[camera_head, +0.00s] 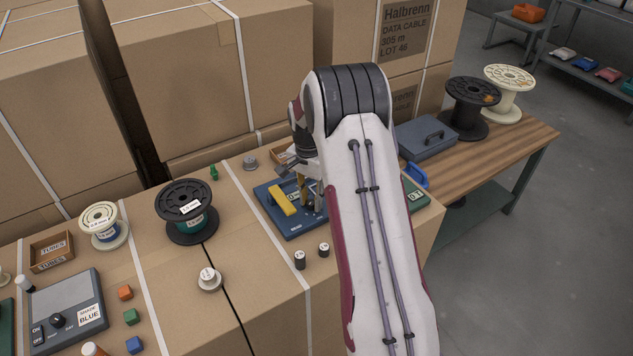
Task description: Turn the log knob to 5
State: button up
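I cannot tell which knob is the log knob; no legible label marks it. A black knob (57,320) sits on the grey box (65,300) at lower left, beside ON/OFF marks. My arm reaches from the lower right, with my gripper (304,190) over a blue board (270,206) that carries a yellow handle or block (284,203). My arm and wrist hide the board's right part and whatever is under the gripper. The fingertips are small and partly hidden, so whether they are open or shut does not show.
Two dark-sided weights (311,255) stand in front of the board. A black spool (187,212), a white spool (103,226) and a round pale weight (209,278) stand to the left. Large cartons (190,80) wall off the back. A grey case (426,138) lies on the wooden bench.

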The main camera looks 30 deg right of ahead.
aim_at(309, 202)
jog(key=shift+n, duration=8.4)
jog(key=shift+s+n, duration=0.1)
jog(key=shift+n, duration=2.8)
jog(key=shift+t, duration=0.3)
notch_tip(309, 202, up, 8)
jog(key=shift+a, duration=0.1)
jog(key=shift+w+f+m, duration=0.2)
jog(key=shift+w+m, duration=0.2)
jog(key=shift+m, duration=0.4)
jog(key=shift+w+f+m+t, duration=0.2)
jog(key=shift+f+m+t, duration=0.25)
jog(key=shift+m, duration=0.55)
jog(key=shift+f+m, duration=0.15)
jog(key=shift+m, duration=0.65)
jog(key=shift+s+a+m+t+h, duration=0.1)
jog(key=shift+s+m+t+h, duration=0.15)
jog(key=shift+m, duration=0.45)
jog(key=shift+s+a+m+t+h, duration=0.1)
jog(key=shift+m+t, duration=0.2)
jog(key=shift+m, duration=0.4)
jog(key=s+r+m+t, duration=0.2)
jog(key=s+r+m, duration=0.2)
jog(key=s+m, duration=0.1)
jog(key=shift+s+a+r+h, duration=0.2)
jog(key=shift+a+r+h, duration=0.15)
jog(key=shift+a, duration=0.05)
